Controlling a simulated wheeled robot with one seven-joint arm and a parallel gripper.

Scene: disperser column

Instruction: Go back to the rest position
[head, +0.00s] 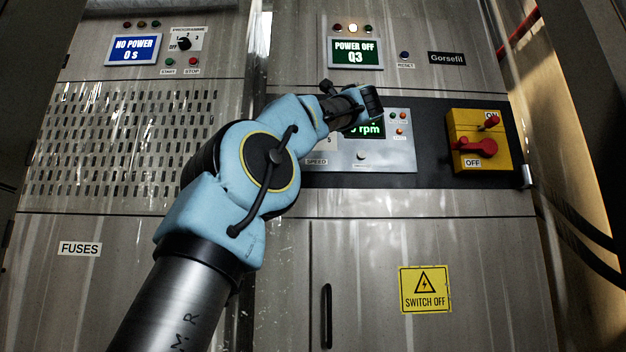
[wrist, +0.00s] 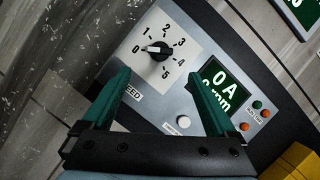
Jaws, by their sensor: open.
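My gripper (wrist: 160,95) is open and empty in the wrist view, its two green fingers spread in front of the speed panel. In the head view my blue arm reaches up from the lower left, and its dark end is in front of the same panel (head: 395,160); the fingertips are not clear there. A black speed knob (wrist: 158,48) on a white 0 to 5 dial shows just beyond the fingers, apart from them. Its pointer is toward 0. The green display (wrist: 226,88) reads 0 A and 0 rpm, partly covered by the right finger.
A yellow switch box (head: 480,140) with a red handle (head: 478,148) is right of the panel. The upper screens read NO POWER (head: 135,49) and POWER OFF Q3 (head: 355,53). A cabinet door with a black handle (head: 327,315) and a yellow warning sign (head: 425,289) is below.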

